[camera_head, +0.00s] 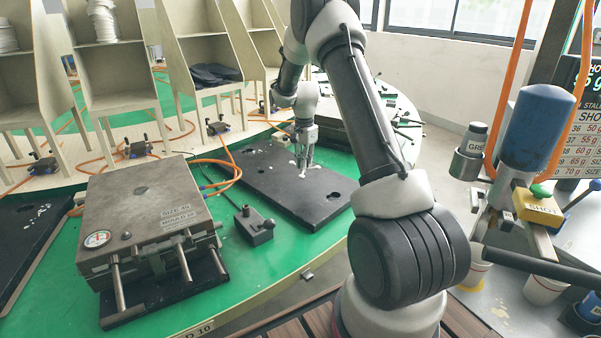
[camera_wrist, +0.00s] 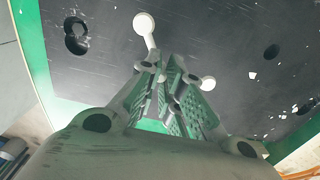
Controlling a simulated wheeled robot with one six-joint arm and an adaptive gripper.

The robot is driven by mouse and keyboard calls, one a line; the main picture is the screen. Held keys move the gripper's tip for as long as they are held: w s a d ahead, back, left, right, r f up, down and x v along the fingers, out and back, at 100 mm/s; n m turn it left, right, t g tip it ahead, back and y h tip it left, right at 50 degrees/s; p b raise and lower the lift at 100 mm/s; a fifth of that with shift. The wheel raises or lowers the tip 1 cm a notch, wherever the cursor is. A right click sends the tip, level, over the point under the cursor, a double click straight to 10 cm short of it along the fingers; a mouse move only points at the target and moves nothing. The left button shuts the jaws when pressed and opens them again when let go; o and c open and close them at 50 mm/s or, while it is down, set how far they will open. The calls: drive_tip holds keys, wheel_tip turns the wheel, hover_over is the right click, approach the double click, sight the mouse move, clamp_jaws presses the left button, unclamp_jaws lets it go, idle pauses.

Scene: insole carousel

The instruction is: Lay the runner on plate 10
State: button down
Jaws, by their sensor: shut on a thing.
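My gripper (camera_head: 304,160) is low over a black plate (camera_head: 262,185) on the green table. It also shows in the wrist view (camera_wrist: 180,85), its fingers closed around the middle of the white runner (camera_wrist: 151,45). The runner is a thin rod with round white ends; one end sticks out beyond the fingers and another shows at their right. In the head view the runner (camera_head: 302,174) is a small white shape under the fingertips. I cannot tell whether it touches the plate. The plate has dark holes and pale flecks. A label ending in "10" is on the table's edge below.
A grey mould block (camera_head: 145,210) with a gauge and rods stands left of the plate. Orange hoses (camera_head: 228,165) and wooden racks (camera_head: 110,75) are behind. A blue-topped dispenser (camera_head: 538,125) stands at the right.

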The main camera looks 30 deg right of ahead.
sight(304, 171)
drive_tip(key=shift+f, duration=2.15)
drive_tip(key=shift+f, duration=0.1)
drive_tip(key=c, duration=1.6)
unclamp_jaws()
drive_tip(key=shift+o, duration=0.2)
wheel_tip(304, 171, up, 12)
drive_tip(key=shift+r, duration=0.1)
